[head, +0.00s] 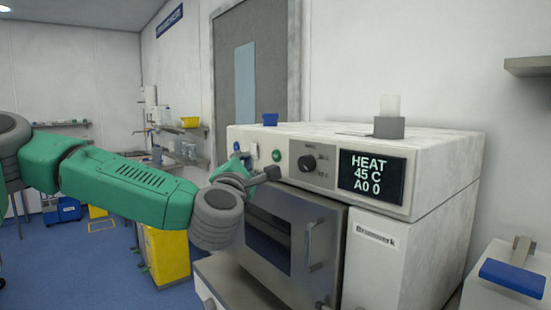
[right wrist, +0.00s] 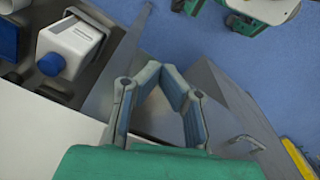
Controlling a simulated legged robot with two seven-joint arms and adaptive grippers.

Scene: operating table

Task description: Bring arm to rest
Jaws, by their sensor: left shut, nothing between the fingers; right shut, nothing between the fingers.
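My left arm, green with grey joints, reaches in from the left in the head view. My left gripper (head: 268,174) is shut and empty, in front of the oven's (head: 440,150) control panel near the black knob (head: 307,163). I cannot tell whether it touches the panel. My right gripper (right wrist: 160,72) shows only in the right wrist view, shut with nothing between its fingers. Below it lie grey metal surfaces and the blue floor.
The oven's display (head: 372,174) reads HEAT 45 C A0 0, and its door (head: 325,240) looks shut. A yellow bin (head: 168,255) stands behind my left arm. A white device with a blue part (head: 512,277) is at lower right. Blue floor (head: 65,270) is open at left.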

